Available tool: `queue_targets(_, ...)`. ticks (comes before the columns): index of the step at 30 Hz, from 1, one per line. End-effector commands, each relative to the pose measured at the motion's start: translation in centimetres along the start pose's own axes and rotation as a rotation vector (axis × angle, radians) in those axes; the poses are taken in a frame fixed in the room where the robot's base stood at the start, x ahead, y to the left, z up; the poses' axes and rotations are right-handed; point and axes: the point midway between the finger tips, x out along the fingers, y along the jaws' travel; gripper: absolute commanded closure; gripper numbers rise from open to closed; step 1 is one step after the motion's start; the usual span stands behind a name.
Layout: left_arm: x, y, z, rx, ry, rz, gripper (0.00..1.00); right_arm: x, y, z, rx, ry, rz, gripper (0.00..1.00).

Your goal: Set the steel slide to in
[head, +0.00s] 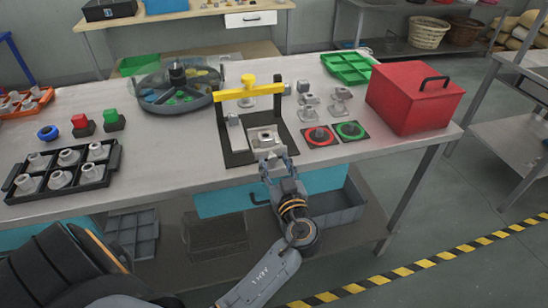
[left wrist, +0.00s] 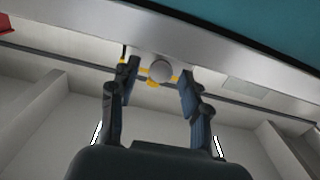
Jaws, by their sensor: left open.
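The steel slide (head: 264,139) is a light grey metal block on a dark base plate (head: 238,158), under a yellow crossbar (head: 249,92) at the table's front. My left gripper (head: 272,158) is just in front of it, over the table's front edge, and partly hides its near end. In the left wrist view the left gripper (left wrist: 158,85) is open, with its fingers apart. A round grey knob (left wrist: 160,70) shows between the fingertips, with yellow parts behind it. I cannot tell whether the fingers touch it. My right gripper is not in view.
A red box (head: 414,97) is farther right. A black tray (head: 95,181) with several fittings lies left. A round divided tray (head: 152,98) stands behind. Bare tabletop lies between the tray and the plate.

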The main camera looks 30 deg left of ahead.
Motion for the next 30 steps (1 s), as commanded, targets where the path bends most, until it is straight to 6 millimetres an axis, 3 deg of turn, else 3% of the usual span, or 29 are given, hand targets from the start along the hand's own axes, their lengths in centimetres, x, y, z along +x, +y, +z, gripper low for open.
queue_targets(5,0.0,0.0,0.0,0.000,0.000,0.000,0.53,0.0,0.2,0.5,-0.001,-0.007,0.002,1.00)
queue_targets(12,0.0,0.0,0.0,0.001,0.000,0.000,1.00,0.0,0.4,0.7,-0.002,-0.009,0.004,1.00)
queue_targets(20,0.3,0.0,0.2,0.001,0.001,-0.001,1.00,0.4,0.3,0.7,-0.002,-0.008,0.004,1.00)
queue_targets(30,6.3,0.0,0.3,-0.002,0.005,-0.003,1.00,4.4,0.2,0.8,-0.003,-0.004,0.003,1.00)
